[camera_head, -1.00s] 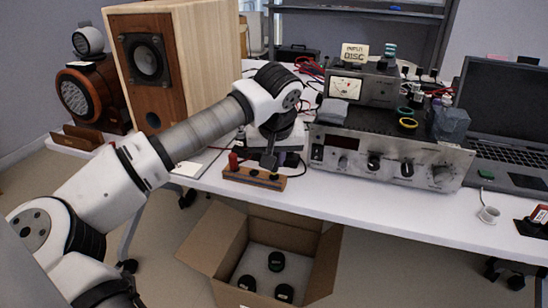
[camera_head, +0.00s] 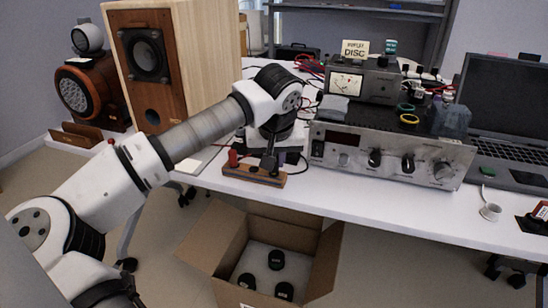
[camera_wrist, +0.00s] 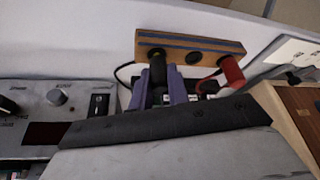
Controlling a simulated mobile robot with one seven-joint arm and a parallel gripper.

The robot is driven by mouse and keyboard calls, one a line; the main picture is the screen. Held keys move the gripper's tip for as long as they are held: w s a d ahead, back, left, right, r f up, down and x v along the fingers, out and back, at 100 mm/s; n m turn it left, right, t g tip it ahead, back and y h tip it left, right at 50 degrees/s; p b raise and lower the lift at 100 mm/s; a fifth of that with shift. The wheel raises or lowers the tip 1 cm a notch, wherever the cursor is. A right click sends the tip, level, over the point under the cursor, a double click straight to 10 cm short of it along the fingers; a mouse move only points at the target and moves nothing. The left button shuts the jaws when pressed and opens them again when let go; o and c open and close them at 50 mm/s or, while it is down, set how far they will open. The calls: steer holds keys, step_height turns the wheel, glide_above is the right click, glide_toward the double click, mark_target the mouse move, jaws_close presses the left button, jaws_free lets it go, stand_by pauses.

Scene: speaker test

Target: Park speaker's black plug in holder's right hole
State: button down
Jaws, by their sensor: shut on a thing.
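The wooden holder (camera_head: 240,172) lies near the table's front edge, with a blue stripe along its side; it also shows in the wrist view (camera_wrist: 222,46). The red plug (camera_head: 233,159) stands in its left hole and shows at the right in the wrist view (camera_wrist: 231,73). The middle hole (camera_wrist: 194,58) is empty. My gripper (camera_head: 270,164) is over the holder's right end. In the wrist view its purple fingers (camera_wrist: 159,88) are shut on the black plug (camera_wrist: 157,68), whose end meets the right hole. How deep it sits I cannot tell.
A silver amplifier (camera_head: 390,155) stands right of the holder, and a large wooden speaker (camera_head: 205,60) behind my arm on the left. An open cardboard box (camera_head: 215,240) with several black round items is on the floor below. The table front right of the holder is clear.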

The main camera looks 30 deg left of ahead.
steer(key=shift+f, duration=0.35)
steer(key=c, duration=1.3)
jaws_free()
steer(key=shift+r, duration=0.15)
steer(key=shift+r+p, duration=2.65)
steer(key=shift+r, duration=1.05)
